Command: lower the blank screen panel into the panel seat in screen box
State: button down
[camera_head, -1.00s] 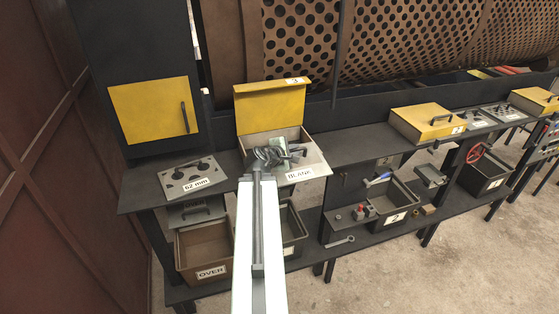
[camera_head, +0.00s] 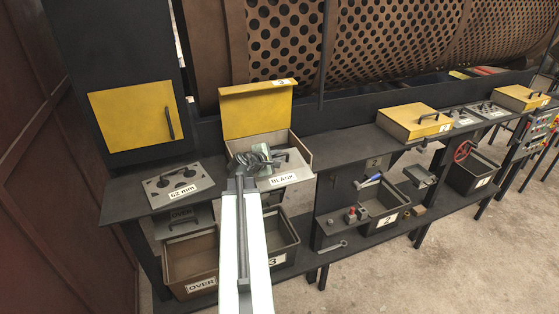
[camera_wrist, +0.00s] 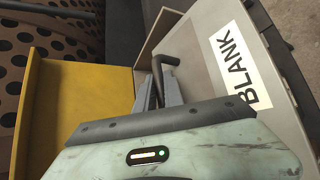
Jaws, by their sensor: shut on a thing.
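The blank screen panel (camera_wrist: 203,72) is a flat grey plate with a white BLANK label and a dark bar handle (camera_wrist: 158,68). In the wrist view my gripper (camera_wrist: 160,88) is shut on this handle. In the head view my gripper (camera_head: 258,160) is at the open box 3, and the panel's label (camera_head: 284,180) shows at the box's front side. The screen box (camera_head: 307,153) has pale walls, and its yellow lid (camera_head: 257,110) stands open behind. My gripper hides part of the panel and box inside; I cannot tell whether the panel touches the seat.
A 62 mm panel (camera_head: 180,183) lies on the bench at left. An OVER bin (camera_head: 190,262) and bin 3 (camera_head: 284,240) stand below. A closed yellow box (camera_head: 415,120) is farther right. The perforated drum (camera_head: 290,35) is behind. Bare bench (camera_head: 345,145) lies right of the screen box.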

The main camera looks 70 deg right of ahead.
jog(key=w+d, duration=0.2)
jog(key=d, duration=0.1)
jog(key=w+d, duration=0.5)
jog(key=d, duration=0.1)
jog(key=shift+w, duration=0.2)
notch_tip(320, 180, down, 2)
jog(key=shift+w+f+b, duration=0.1)
jog(key=shift+b, duration=1)
jog(key=shift+f+b, duration=0.7)
jog(key=c, duration=1.4)
grip_release()
jog(key=shift+o, duration=0.2)
